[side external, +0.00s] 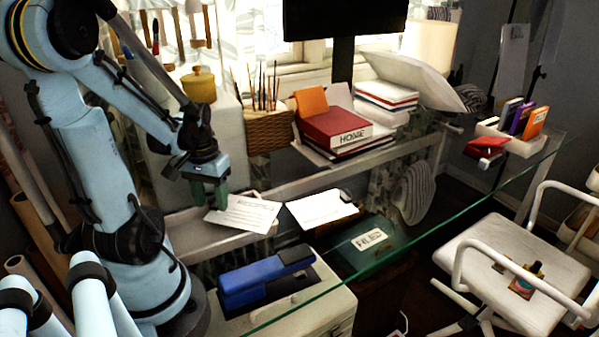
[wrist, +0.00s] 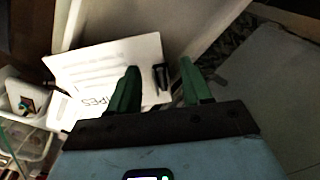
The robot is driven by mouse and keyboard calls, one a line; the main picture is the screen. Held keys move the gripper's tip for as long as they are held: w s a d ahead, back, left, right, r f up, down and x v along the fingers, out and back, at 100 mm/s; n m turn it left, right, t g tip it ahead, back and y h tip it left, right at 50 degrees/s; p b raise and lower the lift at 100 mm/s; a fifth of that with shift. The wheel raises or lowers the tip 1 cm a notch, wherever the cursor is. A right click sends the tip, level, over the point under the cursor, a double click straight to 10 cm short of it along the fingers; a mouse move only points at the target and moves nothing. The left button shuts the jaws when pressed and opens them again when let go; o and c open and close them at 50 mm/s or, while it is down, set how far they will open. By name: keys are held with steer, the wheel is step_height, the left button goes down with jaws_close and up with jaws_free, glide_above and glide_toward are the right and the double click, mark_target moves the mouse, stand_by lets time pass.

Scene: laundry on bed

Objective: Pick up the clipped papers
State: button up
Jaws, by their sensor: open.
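My gripper (side external: 210,197) is open, its green fingers pointing down at the left end of a white sheet with printed lines, the clipped papers (side external: 247,213). In the wrist view, my gripper (wrist: 159,66) has one finger on each side of a black clip (wrist: 160,77) at the edge of the papers (wrist: 90,68). The left finger overlaps the sheet in that view and hides part of its print. The clip is hidden in the side view. I cannot tell whether the fingers touch the papers.
Another white sheet (side external: 318,208) with a dark clip-like piece lies to the right. A blue stapler-like object (side external: 262,279) and a green box (side external: 366,246) are nearer the front. A wicker basket (side external: 268,133) and red book (side external: 334,130) stand behind. A glass edge (side external: 420,230) crosses the foreground.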

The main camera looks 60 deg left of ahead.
steer(key=shift+c, duration=0.2)
jaws_close()
steer(key=shift+r, duration=0.1)
